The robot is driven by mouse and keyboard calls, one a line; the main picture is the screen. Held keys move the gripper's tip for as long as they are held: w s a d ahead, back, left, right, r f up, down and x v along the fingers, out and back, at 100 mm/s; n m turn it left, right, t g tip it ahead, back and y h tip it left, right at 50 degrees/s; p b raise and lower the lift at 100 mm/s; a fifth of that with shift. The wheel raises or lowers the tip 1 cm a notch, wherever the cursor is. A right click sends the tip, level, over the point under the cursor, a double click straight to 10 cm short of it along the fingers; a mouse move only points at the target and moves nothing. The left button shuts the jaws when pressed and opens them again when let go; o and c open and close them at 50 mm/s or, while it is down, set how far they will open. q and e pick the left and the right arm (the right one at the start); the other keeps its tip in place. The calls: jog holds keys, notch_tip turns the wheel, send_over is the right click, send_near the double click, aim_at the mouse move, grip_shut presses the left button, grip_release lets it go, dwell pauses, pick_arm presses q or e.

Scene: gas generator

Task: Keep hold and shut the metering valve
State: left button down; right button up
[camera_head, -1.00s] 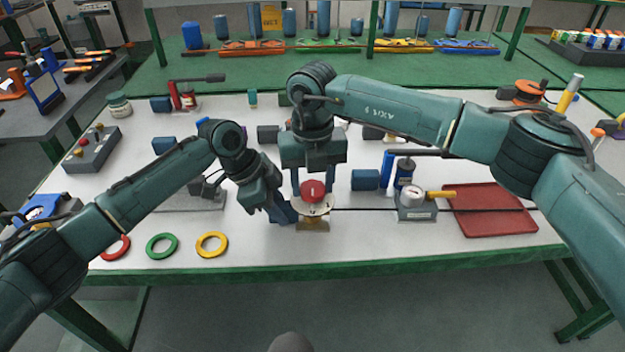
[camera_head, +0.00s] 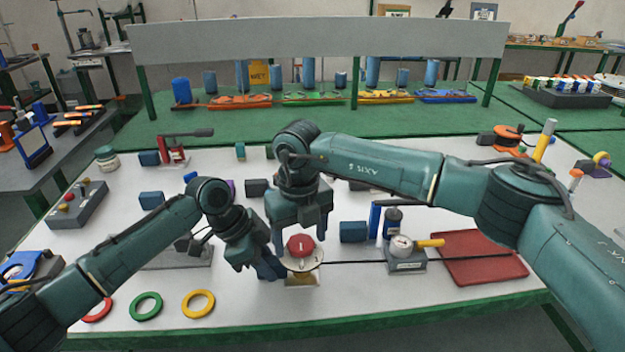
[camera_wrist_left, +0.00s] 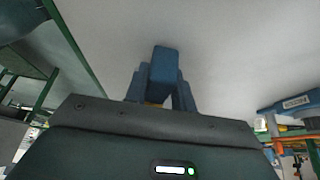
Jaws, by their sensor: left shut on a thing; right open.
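The metering valve stands on the white table near its front edge. It has a red knob (camera_head: 300,247) with a white mark, a pale round dial plate below it, and a brass base (camera_head: 302,280). My left gripper (camera_head: 272,268) is shut on the valve's body from the left side. In the left wrist view its blue fingers (camera_wrist_left: 163,85) show, with a small yellowish bit between them; most of the grip is hidden. My right gripper (camera_head: 300,237) points down over the red knob, open, with one finger on either side. Whether its fingertips touch the knob I cannot tell.
A thin dark line runs right from the valve past a gauge box (camera_head: 405,255) with a yellow handle to a red tray (camera_head: 480,257). Green (camera_head: 146,306) and yellow (camera_head: 198,303) rings lie at the front left. A grey control box (camera_head: 77,203) stands further left.

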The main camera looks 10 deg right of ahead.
aim_at(303, 238)
jog(key=n, duration=0.5)
jog(key=shift+n, duration=0.3)
jog(key=n, duration=1.3)
jog(key=shift+n, duration=0.7)
jog(key=shift+r+n, duration=0.2)
jog(key=shift+n, duration=0.4)
notch_tip(303, 238, up, 12)
jog(key=shift+w+d+f+n+g+y, duration=0.2)
jog(key=shift+w+d+n+g+y, duration=0.3)
jog(key=shift+w+g, duration=0.2)
jog(key=shift+w+d+f+n+g+y, duration=0.15)
jog(key=shift+w+d+n+g+y, duration=0.2)
jog(key=shift+w+d+n+g, duration=0.3)
jog(key=shift+w+d+f+n+g+y, duration=0.2)
jog(key=shift+w+d+n+g+y, duration=0.3)
jog(key=shift+w, duration=0.35)
jog(key=shift+a, duration=0.1)
